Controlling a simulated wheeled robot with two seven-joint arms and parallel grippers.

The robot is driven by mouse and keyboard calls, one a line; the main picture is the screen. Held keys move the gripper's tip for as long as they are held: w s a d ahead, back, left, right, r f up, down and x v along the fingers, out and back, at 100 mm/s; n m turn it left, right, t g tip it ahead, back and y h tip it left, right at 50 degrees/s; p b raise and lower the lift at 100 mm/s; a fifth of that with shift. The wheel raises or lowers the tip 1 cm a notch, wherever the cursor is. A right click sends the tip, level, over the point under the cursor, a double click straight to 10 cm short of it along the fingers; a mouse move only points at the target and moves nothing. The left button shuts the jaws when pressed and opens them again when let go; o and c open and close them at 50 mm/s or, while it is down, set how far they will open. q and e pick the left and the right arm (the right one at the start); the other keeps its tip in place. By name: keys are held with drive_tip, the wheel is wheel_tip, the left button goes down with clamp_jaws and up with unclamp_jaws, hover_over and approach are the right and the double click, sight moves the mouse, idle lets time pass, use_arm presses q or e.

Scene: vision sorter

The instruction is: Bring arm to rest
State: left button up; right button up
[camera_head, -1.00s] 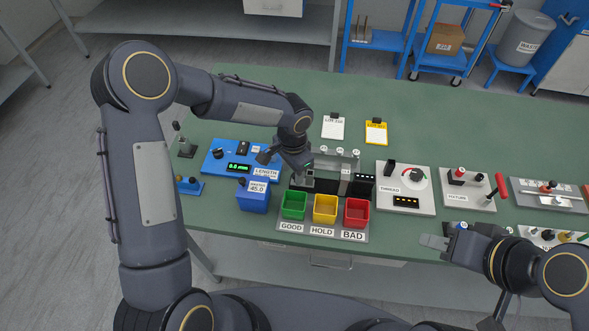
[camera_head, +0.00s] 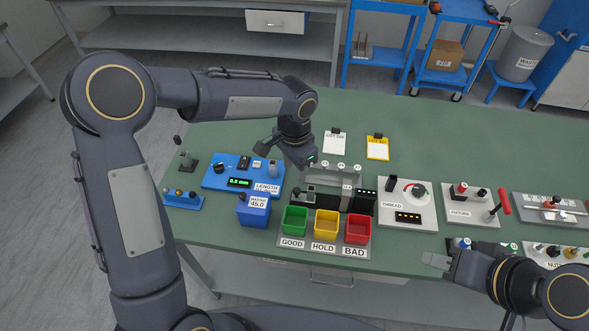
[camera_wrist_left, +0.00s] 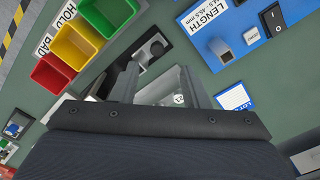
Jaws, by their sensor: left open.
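My left gripper (camera_head: 306,160) is above the green table, over the back edge of the black and grey fixture behind the bins. In the left wrist view its two fingers (camera_wrist_left: 160,82) stand apart with nothing held between them. The left arm reaches in from the left, bent high at the elbow. My right gripper (camera_head: 434,259) is low at the table's front edge, right of the bins; its finger gap is too small to tell.
Green (camera_head: 294,220), yellow (camera_head: 326,224) and red (camera_head: 358,229) bins stand at the front. The blue length gauge (camera_head: 215,178) is left of the fixture, the thread tester (camera_head: 400,190) right. Two tagged cards (camera_head: 334,144) lie behind. The table's back area is clear.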

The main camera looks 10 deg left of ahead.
idle(0.3)
use_arm(q)
drive_tip(key=s+a+r+n+t+h, duration=0.15)
drive_tip(key=s+a+r+n, duration=0.35)
drive_tip(key=s+a+r, duration=0.55)
drive_tip(key=s+a+n+t+h, duration=0.2)
drive_tip(key=s+n+t, duration=0.2)
drive_tip(key=s, duration=0.9)
drive_tip(key=shift+s+f+n, duration=0.2)
drive_tip(key=shift+s+n, duration=0.05)
drive_tip(key=shift+n, duration=0.65)
idle(1.0)
